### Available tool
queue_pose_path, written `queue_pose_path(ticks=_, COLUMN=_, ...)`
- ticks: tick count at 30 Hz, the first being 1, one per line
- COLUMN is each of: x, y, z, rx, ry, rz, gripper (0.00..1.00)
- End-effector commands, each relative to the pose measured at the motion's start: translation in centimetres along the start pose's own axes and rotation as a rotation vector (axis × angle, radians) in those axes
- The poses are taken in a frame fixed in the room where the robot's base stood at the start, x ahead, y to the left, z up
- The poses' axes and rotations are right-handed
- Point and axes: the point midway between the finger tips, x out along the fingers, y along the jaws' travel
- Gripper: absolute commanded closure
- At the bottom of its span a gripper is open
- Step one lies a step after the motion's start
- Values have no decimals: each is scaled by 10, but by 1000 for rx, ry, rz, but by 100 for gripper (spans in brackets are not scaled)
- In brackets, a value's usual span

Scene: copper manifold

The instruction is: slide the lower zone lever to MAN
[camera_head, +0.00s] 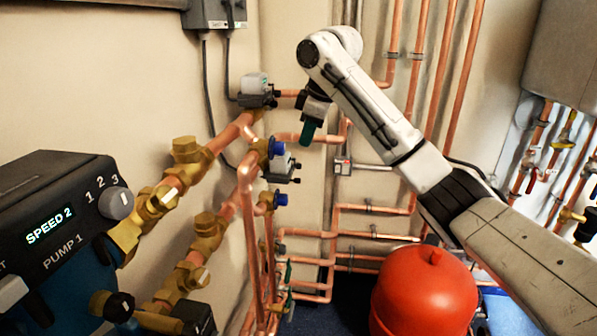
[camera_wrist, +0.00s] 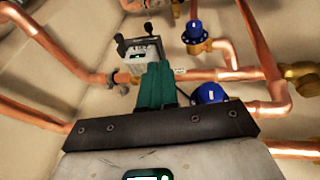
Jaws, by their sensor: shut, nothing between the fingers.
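The lower zone valve (camera_head: 282,166) is a grey-white box on a dark base, on the copper pipework left of my gripper in the head view. Its lever is too small there to read its position. My gripper (camera_head: 307,133), with green fingers, points down, a little above and right of that valve. In the wrist view the green fingers (camera_wrist: 156,86) are together and empty. Just beyond them is a zone valve box (camera_wrist: 140,52) with dark lever-like parts; I cannot tell for certain which valve it is, or whether the fingers touch it.
The upper zone valve (camera_head: 256,88) sits above left of my gripper. Blue caps (camera_head: 277,148) and brass fittings crowd the copper pipes nearby. A pump control box (camera_head: 60,215) fills the left. A red vessel (camera_head: 425,290) stands on the floor under my arm.

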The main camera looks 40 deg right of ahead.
Motion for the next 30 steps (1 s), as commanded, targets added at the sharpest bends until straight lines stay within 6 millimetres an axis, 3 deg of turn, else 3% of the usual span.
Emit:
queue_pose_path(ticks=18, x=107, y=5, z=5, rx=3, ry=-3, rz=-1, gripper=100)
queue_pose_path(ticks=24, x=125, y=13, z=9, rx=1, ry=-2, rz=0, gripper=100)
queue_pose_path(ticks=30, x=130, y=15, z=10, rx=-1, ry=-1, rz=0, gripper=100)
